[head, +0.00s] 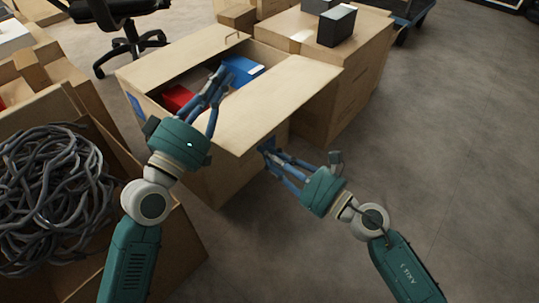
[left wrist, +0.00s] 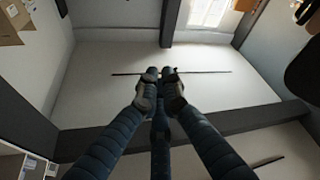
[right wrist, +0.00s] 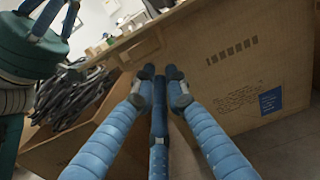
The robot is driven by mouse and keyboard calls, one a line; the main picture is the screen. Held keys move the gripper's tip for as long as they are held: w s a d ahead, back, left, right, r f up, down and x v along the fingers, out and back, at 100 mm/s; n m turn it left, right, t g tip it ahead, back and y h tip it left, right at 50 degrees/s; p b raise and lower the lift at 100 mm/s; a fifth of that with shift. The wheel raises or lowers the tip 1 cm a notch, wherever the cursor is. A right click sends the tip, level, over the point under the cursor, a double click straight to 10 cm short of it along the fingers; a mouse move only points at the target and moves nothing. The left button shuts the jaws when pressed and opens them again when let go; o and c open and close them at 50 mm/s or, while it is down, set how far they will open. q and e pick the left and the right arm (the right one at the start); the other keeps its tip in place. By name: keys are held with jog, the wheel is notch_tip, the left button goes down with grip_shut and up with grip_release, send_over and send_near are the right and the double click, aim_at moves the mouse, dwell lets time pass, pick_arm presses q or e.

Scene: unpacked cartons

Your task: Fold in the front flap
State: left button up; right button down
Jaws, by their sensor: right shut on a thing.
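The open carton (head: 229,179) stands in the middle of the head view, with a red item (head: 177,98) and a blue item (head: 242,70) inside. A wide flap (head: 265,100) lies roughly level along its right side, leaving the left part of the opening uncovered. My left gripper (head: 222,78) is over the opening, its fingertips close together and nothing seen between them. My right gripper (head: 268,148) is low by the carton's right side, below the wide flap's edge. Its fingers are together at the carton (right wrist: 235,75) in the right wrist view; the exact contact is hidden.
A carton full of dark cables (head: 50,195) stands at the left. Another closed carton (head: 345,85) with a black box (head: 337,25) on top stands behind right. An office chair (head: 120,35) is at the back. The floor at right is clear.

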pick_arm(q)
jog(key=o, duration=0.3)
